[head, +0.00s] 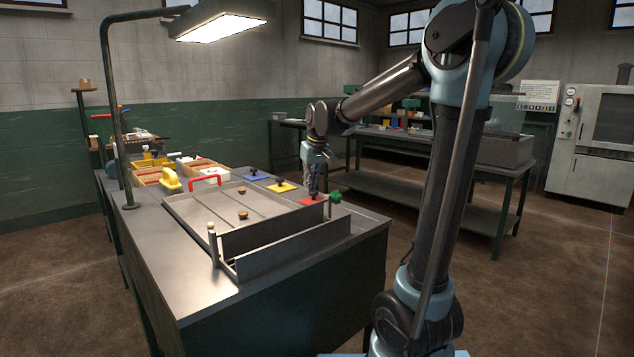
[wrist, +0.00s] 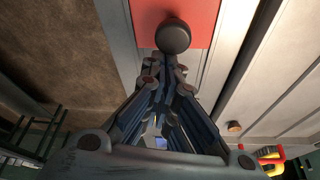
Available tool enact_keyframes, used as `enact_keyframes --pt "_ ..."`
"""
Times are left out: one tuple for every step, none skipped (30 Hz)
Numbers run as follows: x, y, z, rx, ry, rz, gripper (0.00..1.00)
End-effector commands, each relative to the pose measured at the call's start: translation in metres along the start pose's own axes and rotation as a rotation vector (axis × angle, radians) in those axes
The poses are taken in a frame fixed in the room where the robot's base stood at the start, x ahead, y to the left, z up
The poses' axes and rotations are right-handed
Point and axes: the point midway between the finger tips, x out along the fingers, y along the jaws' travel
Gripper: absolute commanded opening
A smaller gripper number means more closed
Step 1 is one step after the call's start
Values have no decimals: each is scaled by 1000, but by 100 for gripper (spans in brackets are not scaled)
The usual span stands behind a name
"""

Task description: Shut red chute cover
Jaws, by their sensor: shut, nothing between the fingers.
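My gripper (head: 314,193) points down at the red cover. In the wrist view my gripper (wrist: 165,68) is shut and empty, its tips right beside the knob; I cannot tell whether they touch it. The opening under the cover is not visible.
A yellow cover (head: 282,188) and a blue cover (head: 257,177) with black knobs lie left of the red one. The metal tray (head: 205,212) has raised walls and brown knobs. A lamp post (head: 112,110) rises at the left.

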Motion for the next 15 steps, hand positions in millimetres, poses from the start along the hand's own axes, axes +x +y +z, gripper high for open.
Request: enact_keyframes --pt "-1 -4 2 -6 0 -2 0" --pt "-1 -5 3 -8 0 -3 0" --pt "-1 -6 4 -9 0 -4 0" --pt "-1 -6 4 -10 -1 -4 0" --pt "-1 -6 5 -10 -1 -4 0" --pt "-1 -6 5 -9 -2 -3 0" --pt "-1 -6 5 -9 -2 -3 0" --pt "-1 -6 5 -9 -2 -3 0" --pt "-1 -6 5 -9 -3 -3 0" --pt "-1 -5 6 -9 -3 -3 0" --pt "-1 -5 6 -9 -3 -3 0" --pt "-1 -5 6 -9 -4 -2 0" --pt "-1 -5 6 -9 -4 -2 0" --pt "-1 -5 6 -9 -5 -2 0" --pt "-1 -5 6 -9 -5 -2 0"
